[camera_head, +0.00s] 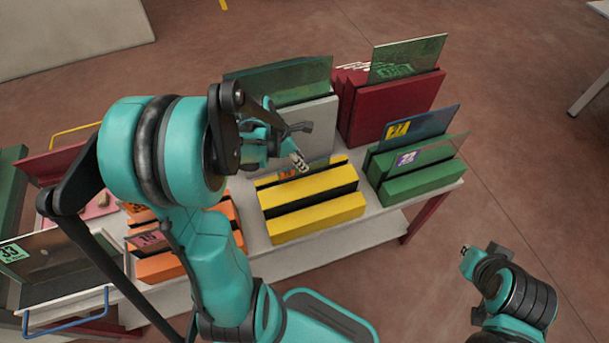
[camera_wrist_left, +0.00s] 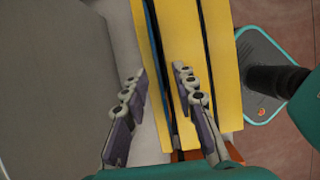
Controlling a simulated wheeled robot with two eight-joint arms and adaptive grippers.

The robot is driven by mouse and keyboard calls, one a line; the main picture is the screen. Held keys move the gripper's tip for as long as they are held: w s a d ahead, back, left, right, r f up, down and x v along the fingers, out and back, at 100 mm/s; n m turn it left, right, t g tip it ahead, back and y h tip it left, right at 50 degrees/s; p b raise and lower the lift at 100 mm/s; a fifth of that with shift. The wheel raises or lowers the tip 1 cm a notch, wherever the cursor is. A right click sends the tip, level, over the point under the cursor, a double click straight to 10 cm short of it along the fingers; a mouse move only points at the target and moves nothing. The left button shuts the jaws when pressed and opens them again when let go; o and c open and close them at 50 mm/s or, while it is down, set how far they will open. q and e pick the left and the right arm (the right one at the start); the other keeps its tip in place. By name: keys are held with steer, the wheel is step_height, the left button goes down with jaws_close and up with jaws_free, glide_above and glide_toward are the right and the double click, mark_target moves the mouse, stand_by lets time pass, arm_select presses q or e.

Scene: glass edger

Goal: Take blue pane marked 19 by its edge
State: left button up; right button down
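A pane stands in the back slot of the yellow rack (camera_head: 325,207). I see no clear contact. In the head view the left gripper (camera_head: 299,160) is above the back of the yellow rack. My right gripper (camera_head: 468,258) is at the lower right, away from the racks.
A green rack (camera_head: 420,178) holds a blue pane (camera_head: 425,123) with a yellow tag and a clear pane with a purple tag. A dark red rack (camera_head: 395,105) and a grey rack (camera_head: 325,120) hold green panes behind. An orange rack (camera_head: 160,267) stands left.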

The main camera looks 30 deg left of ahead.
mark_target(304, 174)
arm_select(q)
steer(key=b+x, duration=0.2)
steer(key=x, duration=0.2)
steer(key=shift+w+a+f, duration=0.1)
steer(key=shift+f, duration=0.3)
steer(key=shift+f+b, duration=0.25)
steer(key=shift+b, duration=0.1)
jaws_close()
